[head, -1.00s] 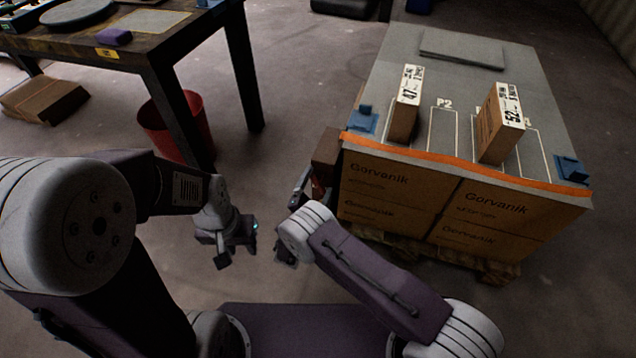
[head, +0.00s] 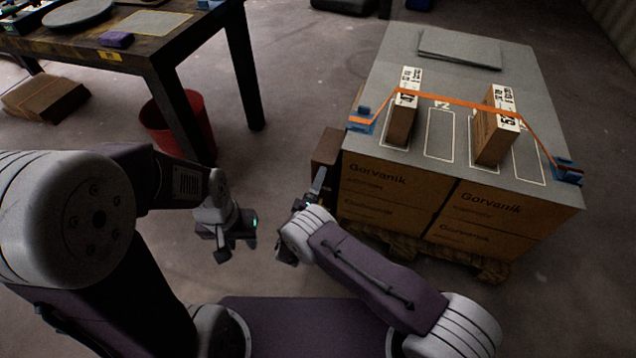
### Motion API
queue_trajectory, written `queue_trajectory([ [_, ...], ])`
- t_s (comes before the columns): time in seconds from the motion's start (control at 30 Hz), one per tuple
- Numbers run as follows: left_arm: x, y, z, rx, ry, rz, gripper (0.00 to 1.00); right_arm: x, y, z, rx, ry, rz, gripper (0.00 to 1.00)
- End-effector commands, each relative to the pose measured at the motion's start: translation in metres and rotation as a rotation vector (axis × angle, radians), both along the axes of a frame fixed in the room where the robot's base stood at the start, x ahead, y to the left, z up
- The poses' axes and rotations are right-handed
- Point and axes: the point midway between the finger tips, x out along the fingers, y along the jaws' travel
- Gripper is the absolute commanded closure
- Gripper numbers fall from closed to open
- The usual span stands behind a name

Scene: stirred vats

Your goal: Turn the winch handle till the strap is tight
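The orange strap (head: 455,102) runs from a blue fitting (head: 362,120) at the load's left edge, up over two upright boxes, down to a blue fitting (head: 568,170) at the right. It looks straight between the boxes. A brown block (head: 326,155) sits at the load's left side, and a thin grey bar (head: 318,183), perhaps the winch handle, shows below it. My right gripper (head: 297,205) is close to this bar, partly hidden by its own wrist; its grip is unclear. My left gripper (head: 236,243) hangs over the floor, away from the load; its finger gap is unclear.
The upright boxes (head: 403,122) and (head: 490,139) stand on the grey top sheet (head: 440,180) of the cartons (head: 400,190), on a wooden pallet (head: 440,252). A table (head: 150,50) and red bin (head: 170,125) stand at left. Floor between is clear.

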Motion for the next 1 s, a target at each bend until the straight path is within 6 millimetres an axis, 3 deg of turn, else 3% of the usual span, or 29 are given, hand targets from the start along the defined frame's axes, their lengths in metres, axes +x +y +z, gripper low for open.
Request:
queue_trajectory([
  [0.4,0.0000,0.0000,0.0050,0.000,0.000,0.000,0.64,-0.0013,0.0003,-0.0026,0.137,-0.038,0.002,0.53],
  [0.9,0.0000,0.0000,0.0051,0.000,0.000,0.000,0.64,-0.0013,0.0005,-0.0030,0.153,-0.044,0.002,0.53],
  [0.93,0.0000,0.0000,0.0051,0.000,0.000,0.000,0.64,-0.0013,0.0005,-0.0030,0.153,-0.044,0.002,0.07],
  [0.97,0.0000,0.0000,0.0051,0.000,0.000,0.000,0.64,-0.0012,0.0004,-0.0029,0.153,-0.044,0.002,0.00],
  [1.0,0.0000,0.0000,0.0051,0.000,0.000,0.000,0.64,-0.0011,0.0004,-0.0027,0.153,-0.045,0.002,0.00],
])
